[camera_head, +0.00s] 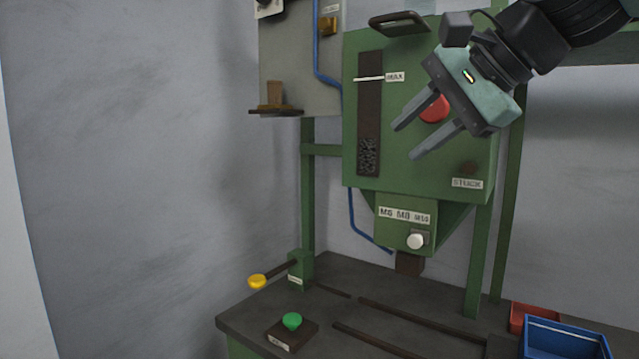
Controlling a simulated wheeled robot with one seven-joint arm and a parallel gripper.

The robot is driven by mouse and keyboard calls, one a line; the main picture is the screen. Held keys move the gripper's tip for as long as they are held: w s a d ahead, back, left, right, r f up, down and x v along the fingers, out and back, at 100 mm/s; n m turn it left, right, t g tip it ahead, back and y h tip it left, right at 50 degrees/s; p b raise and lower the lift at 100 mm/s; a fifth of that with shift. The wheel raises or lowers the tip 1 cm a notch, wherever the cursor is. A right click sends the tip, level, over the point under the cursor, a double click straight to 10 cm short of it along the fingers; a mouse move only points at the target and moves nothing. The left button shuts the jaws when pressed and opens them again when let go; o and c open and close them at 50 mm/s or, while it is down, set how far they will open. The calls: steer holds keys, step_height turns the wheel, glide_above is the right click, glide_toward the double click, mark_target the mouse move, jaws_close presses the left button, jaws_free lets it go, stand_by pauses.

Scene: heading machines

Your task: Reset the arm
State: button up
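My gripper (405,142) is at the upper right, in front of the green machine (400,90). Its two grey fingers point down and left and stand apart, with nothing between them. My arm reaches in from the top right corner. The gripper partly overlaps a red round button (434,108) on the machine's front. I cannot tell how far the fingers are from the panel.
A dark bench (330,310) carries a green button (292,321) and a yellow-knobbed lever (257,281). A red bin (533,315) and a blue bin (563,340) stand at the lower right. A small shelf (276,112) juts out at left. The left wall is bare.

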steer(key=s+a+f+n+g+h, duration=0.15)
steer(key=s+f+n, duration=0.25)
steer(key=f, duration=0.5)
steer(key=s+a+f+n+g+h, duration=0.1)
steer(key=s+a+f+n+g, duration=0.2)
steer(key=f, duration=0.6)
steer(key=s+d+f+n+g+h, duration=0.1)
steer(key=s+d+f+n+h, duration=0.1)
steer(key=s+f+n, duration=0.3)
steer(key=s+d+f+n+g+h, duration=0.2)
steer(key=s+f+n, duration=0.4)
steer(key=s+f, duration=0.4)
steer(key=shift+s+d, duration=0.15)
steer(key=shift+d, duration=0.7)
